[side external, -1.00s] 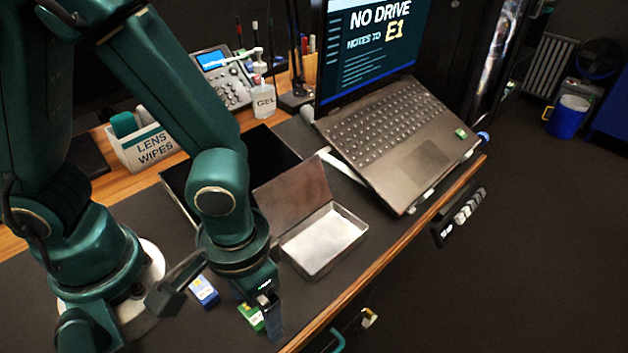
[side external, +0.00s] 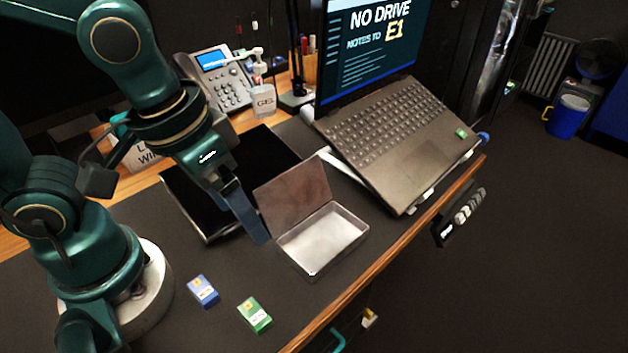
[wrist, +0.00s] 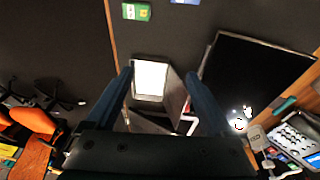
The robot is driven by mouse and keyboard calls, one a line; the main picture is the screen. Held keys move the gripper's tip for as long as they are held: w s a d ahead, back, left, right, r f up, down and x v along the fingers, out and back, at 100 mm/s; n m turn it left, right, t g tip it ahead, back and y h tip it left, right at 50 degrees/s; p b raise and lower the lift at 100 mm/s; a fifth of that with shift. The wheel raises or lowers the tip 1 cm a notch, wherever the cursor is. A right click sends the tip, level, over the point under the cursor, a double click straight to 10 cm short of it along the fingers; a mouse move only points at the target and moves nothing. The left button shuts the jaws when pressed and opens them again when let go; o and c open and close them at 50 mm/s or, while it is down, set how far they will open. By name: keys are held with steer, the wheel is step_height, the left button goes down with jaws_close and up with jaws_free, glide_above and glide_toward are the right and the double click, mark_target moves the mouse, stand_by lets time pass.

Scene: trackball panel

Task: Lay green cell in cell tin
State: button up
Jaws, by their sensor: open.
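The green cell (side external: 254,315) lies flat on the dark desk mat, near the desk's front edge. It also shows at the top of the wrist view (wrist: 136,11). The cell tin (side external: 345,258) is an open, empty metal box with its hinged lid (side external: 294,196) raised; it shows between my fingers in the wrist view (wrist: 150,98). My gripper (side external: 257,236) is open and empty, raised beside the lid in the side view, away from the green cell. In the wrist view, my two fingers (wrist: 160,73) stand wide apart.
A blue cell (side external: 203,291) lies to the left of the green one. A black tablet-like panel (side external: 190,212) lies behind the tin. A laptop (side external: 385,140) on a stand is to the right. Bare mat lies between the cells and the tin.

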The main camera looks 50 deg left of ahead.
steer(key=a+r+t+y, duration=0.1)
steer(key=a+r+t, duration=0.1)
steer(key=a, duration=0.3)
steer(key=shift+a+r+t, duration=0.2)
steer(key=shift+r+t, duration=0.2)
steer(key=shift+r, duration=0.45)
steer(key=shift+s+a, duration=0.15)
steer(key=shift+a, duration=0.05)
steer(key=c, duration=0.3)
